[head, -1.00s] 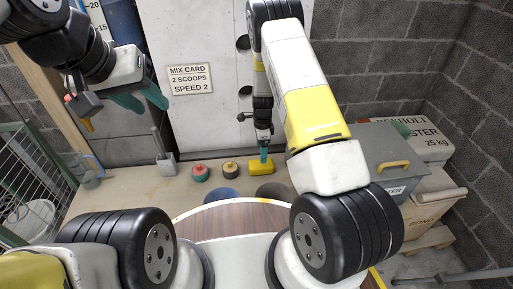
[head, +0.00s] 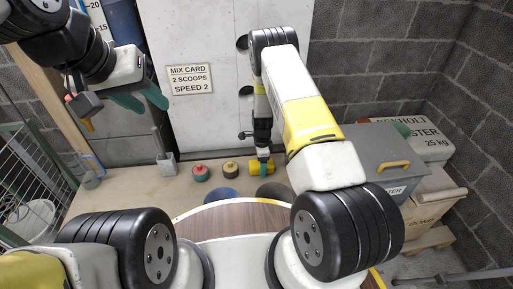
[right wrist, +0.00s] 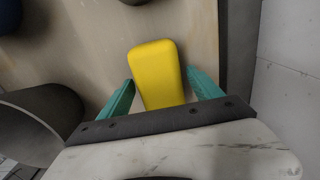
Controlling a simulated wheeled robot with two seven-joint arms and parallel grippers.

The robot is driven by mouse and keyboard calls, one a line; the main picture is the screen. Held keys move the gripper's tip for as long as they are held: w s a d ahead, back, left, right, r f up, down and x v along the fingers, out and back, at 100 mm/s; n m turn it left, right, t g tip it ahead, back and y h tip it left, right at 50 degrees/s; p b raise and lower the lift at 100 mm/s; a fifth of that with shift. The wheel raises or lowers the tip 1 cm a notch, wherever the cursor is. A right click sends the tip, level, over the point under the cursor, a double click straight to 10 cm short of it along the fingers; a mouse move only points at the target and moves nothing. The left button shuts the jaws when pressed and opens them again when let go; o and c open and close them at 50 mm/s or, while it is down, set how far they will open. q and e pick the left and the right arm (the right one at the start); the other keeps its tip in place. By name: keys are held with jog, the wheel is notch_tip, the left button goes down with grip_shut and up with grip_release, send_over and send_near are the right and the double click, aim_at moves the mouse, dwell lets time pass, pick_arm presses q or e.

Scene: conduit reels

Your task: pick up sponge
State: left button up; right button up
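The yellow sponge (head: 254,168) lies on the tan bench top (head: 130,197) in front of the pale cabinet. My right gripper (head: 264,168) is down over it and hides part of it in the head view. In the right wrist view the sponge (right wrist: 157,72) lies between the two teal fingers, its far end extending beyond the tips. The right gripper (right wrist: 160,76) is open there; the left finger is close to the sponge, and a small gap shows beside the right finger. My left gripper (head: 143,99) is open and empty, raised at the upper left.
A red-and-green round item (head: 200,174) and a dark-and-yellow one (head: 230,169) stand left of the sponge. A blue tub (head: 220,196) and a dark tub (head: 274,192) are nearer me. A grey box (head: 385,165) with a yellow handle stands at the right.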

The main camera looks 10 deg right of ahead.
jog(key=c, duration=1.3)
notch_tip(320, 180, up, 10)
jog(key=shift+r, duration=0.1)
